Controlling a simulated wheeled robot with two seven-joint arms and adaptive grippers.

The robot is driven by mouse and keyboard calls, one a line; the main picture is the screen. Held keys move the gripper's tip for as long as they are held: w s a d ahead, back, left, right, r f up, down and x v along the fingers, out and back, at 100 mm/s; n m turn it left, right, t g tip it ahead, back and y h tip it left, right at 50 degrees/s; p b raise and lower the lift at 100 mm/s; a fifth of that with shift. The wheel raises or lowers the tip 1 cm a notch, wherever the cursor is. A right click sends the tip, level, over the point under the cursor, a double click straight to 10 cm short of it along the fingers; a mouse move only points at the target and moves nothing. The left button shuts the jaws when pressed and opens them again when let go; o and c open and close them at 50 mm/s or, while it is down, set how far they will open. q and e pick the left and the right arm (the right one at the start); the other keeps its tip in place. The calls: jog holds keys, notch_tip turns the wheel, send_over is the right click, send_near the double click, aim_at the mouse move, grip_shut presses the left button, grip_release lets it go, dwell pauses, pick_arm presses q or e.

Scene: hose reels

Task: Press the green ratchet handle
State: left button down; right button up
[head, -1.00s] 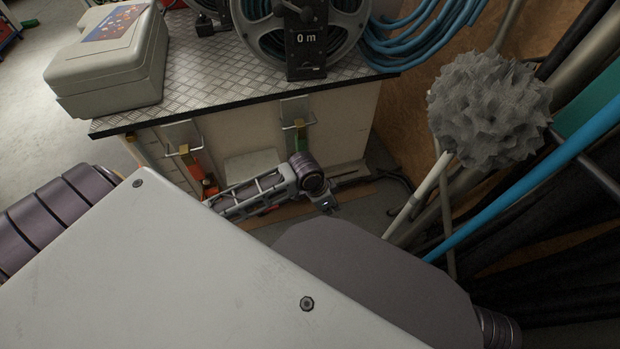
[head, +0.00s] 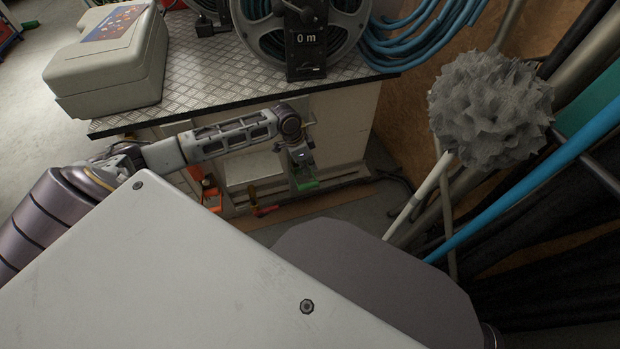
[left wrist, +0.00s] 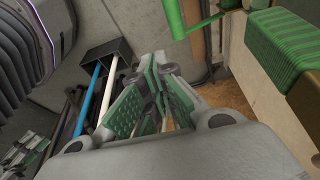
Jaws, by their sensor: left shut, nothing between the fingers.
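The green ratchet is in the upper right of the left wrist view, with a ribbed green part (left wrist: 285,45) and a thin green bar frame (left wrist: 198,18) to its left. In the head view my left arm covers the place where it hangs on the cabinet. My left gripper (left wrist: 152,92) is shut and empty, with green pads on its fingers. It is left of and below the ribbed part in the wrist view, and I cannot tell if it touches the bar frame. In the head view the left gripper (head: 305,180) points down before the cabinet front.
The cabinet (head: 345,115) carries a grey case (head: 105,75) and a hose reel (head: 307,40) marked 0 m. A red-orange ratchet (head: 211,196) shows partly at left. A screwdriver (head: 258,205) is low by the cabinet. Pipes and a spiky grey ball (head: 490,108) stand at right.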

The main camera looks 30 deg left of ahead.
aim_at(313, 183)
pick_arm(q)
jog(key=a, duration=0.1)
jog(key=w+a+r, duration=0.1)
jog(key=w+a, duration=0.1)
jog(key=a, duration=0.1)
jog(key=shift+r, duration=0.35)
pick_arm(e)
jog(key=shift+a+f, duration=0.25)
jog(key=shift+a, duration=0.05)
pick_arm(q)
jog(key=shift+f, duration=0.1)
pick_arm(e)
jog(key=shift+f, duration=0.1)
